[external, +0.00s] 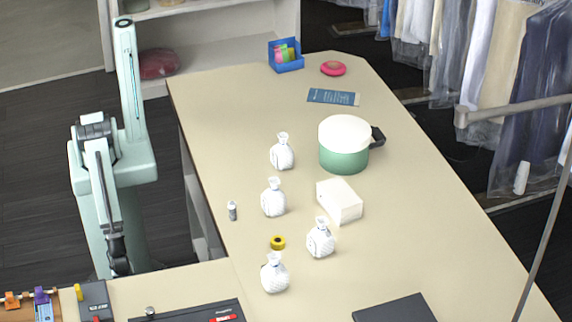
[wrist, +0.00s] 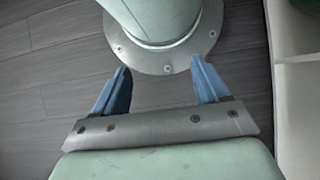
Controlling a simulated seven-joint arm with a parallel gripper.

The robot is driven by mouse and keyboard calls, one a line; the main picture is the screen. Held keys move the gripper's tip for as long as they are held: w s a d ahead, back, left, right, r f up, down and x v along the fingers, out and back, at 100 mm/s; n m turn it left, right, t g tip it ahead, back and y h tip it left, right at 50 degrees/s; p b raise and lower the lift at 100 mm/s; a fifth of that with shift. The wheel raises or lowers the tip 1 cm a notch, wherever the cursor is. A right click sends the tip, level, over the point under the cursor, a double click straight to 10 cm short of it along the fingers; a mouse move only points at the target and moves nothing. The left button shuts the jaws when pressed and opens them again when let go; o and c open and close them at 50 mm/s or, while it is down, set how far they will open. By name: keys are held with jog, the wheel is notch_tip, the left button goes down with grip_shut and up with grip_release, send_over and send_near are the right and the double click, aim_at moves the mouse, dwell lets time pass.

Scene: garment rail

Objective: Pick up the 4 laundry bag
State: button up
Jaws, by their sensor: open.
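Several white laundry bags stand upright on the beige table, each with a gathered neck. In the external view one bag (external: 282,154) is left of the green pot, and a second bag (external: 273,200) is nearer. A third bag (external: 320,241) is in front of the white box, and a fourth bag (external: 274,275) is nearest the camera. My gripper (wrist: 160,88) is open and empty in the wrist view, with blue fingers apart over the floor and my base. It is left of the table, away from the bags. No bag shows in the wrist view.
A green pot (external: 344,152), a white box (external: 341,203), a yellow tape roll (external: 278,242) and a small bottle (external: 232,211) stand among the bags. A blue bin (external: 286,57) is at the far end. Garments hang at right.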

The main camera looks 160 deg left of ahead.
jog(key=c, duration=0.3)
